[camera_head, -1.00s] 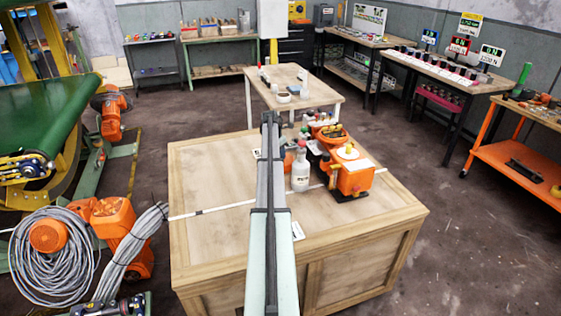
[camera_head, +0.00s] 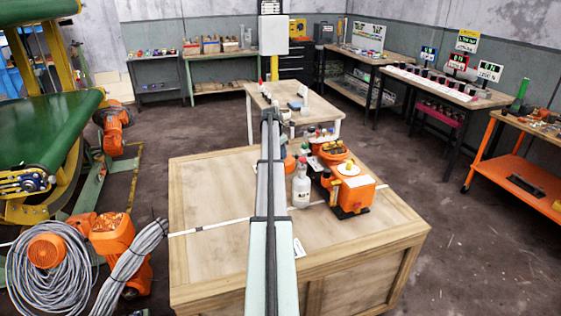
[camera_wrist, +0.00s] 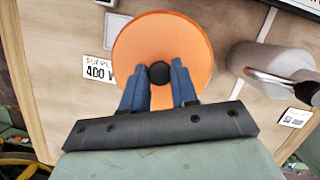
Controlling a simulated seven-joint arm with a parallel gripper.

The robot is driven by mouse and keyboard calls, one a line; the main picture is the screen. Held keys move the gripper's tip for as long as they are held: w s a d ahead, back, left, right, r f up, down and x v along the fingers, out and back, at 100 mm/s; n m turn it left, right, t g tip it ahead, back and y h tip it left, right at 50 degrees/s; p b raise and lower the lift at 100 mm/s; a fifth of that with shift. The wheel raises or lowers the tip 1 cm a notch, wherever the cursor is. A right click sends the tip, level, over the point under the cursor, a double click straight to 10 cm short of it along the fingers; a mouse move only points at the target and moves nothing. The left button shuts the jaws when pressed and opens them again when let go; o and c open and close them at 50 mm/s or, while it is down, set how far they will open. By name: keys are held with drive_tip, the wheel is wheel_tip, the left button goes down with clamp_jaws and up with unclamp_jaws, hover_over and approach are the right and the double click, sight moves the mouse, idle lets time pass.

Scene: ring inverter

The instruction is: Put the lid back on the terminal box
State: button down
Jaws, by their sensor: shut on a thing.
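My gripper (camera_wrist: 158,85) is shut on the black knob (camera_wrist: 159,73) of a round orange lid (camera_wrist: 160,35), one blue finger on each side. The lid is over the wooden crate top, and its height above it is hard to judge. In the head view my arm hides the gripper and most of the lid; an orange edge (camera_head: 290,163) shows just right of the arm. What looks like the open round terminal box (camera_head: 335,151), orange with dark and yellow parts inside, is on the crate's right side, behind an orange housing (camera_head: 353,187) with a pale top.
A white bottle (camera_head: 301,186) stands between my arm and the orange housing, and a pale bottle-like body (camera_wrist: 270,68) is right of the lid. A "400 V" label (camera_wrist: 98,68) lies left of the lid. The crate's left half (camera_head: 215,200) is mostly clear.

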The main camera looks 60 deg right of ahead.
drive_tip(key=a+r, duration=0.1)
drive_tip(key=a+r+m, duration=0.1)
drive_tip(key=a+r, duration=0.1)
drive_tip(key=w+a+r+m, duration=0.1)
drive_tip(key=shift+a+r+y, duration=0.3)
drive_tip(key=shift+r, duration=0.1)
drive_tip(key=s+a+r+m+g, duration=0.1)
drive_tip(key=s+a+r+m, duration=0.3)
drive_tip(key=r, duration=0.4)
drive_tip(key=s+d+r+n, duration=0.2)
drive_tip(key=s+d+r, duration=0.1)
drive_tip(key=s+d, duration=0.6)
drive_tip(key=s+d+r+n, duration=0.2)
drive_tip(key=s+d+n, duration=0.1)
drive_tip(key=s+d, duration=0.6)
drive_tip(key=shift+t, duration=0.3)
drive_tip(key=shift+s+a+f, duration=0.2)
drive_tip(key=shift+f, duration=0.8)
drive_tip(key=shift+s+a+f, duration=0.2)
drive_tip(key=shift+a+f, duration=0.05)
drive_tip(key=shift+f, duration=0.7)
drive_tip(key=shift+s+a+f, duration=0.2)
drive_tip(key=shift+f, duration=0.8)
drive_tip(key=shift+f, duration=0.2)
drive_tip(key=shift+c, duration=1.5)
unclamp_jaws()
